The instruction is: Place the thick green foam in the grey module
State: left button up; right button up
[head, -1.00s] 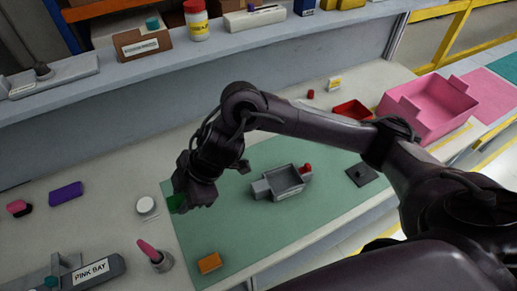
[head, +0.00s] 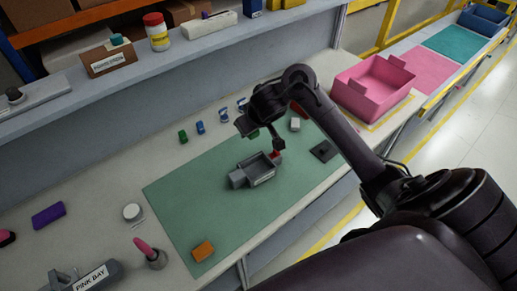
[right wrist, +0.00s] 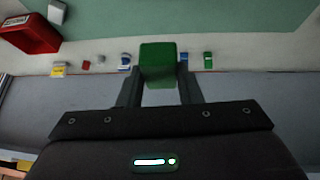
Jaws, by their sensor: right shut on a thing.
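The green foam (right wrist: 158,62) is a block held between the two fingers of my right gripper (right wrist: 158,80) in the right wrist view. In the head view my right gripper (head: 252,129) is in the air, above and behind the grey module, and only a bit of green foam (head: 254,134) shows under it. The grey module (head: 238,181) is an open box lying on the green mat, with a small red piece (head: 276,154) at its right end. The foam is apart from the module. My left gripper is not in view.
The green mat (head: 185,200) is mostly clear; an orange block (head: 203,250) lies at its near corner. A black pad (head: 323,151) and a white block (head: 295,124) are right of the module. Several small items line the back. A pink bin (head: 373,95) stands at the far right.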

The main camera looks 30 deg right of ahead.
jog(key=shift+s+d+f+m, duration=0.2)
jog(key=shift+s+d+m, duration=0.1)
jog(key=shift+d, duration=0.3)
jog(key=shift+d+f, duration=0.15)
jog(key=shift+f, duration=0.15)
jog(key=b, duration=1)
send_over(255, 168)
jog(key=s, duration=0.2)
jog(key=f, duration=1.4)
jog(key=shift+s+f, duration=0.2)
jog(key=shift+f, duration=0.05)
jog(key=shift+a+f+b, duration=0.2)
jog(key=shift+f+b, duration=0.75)
jog(key=shift+f, duration=1.6)
jog(key=shift+f, duration=0.1)
jog(key=o, duration=0.9)
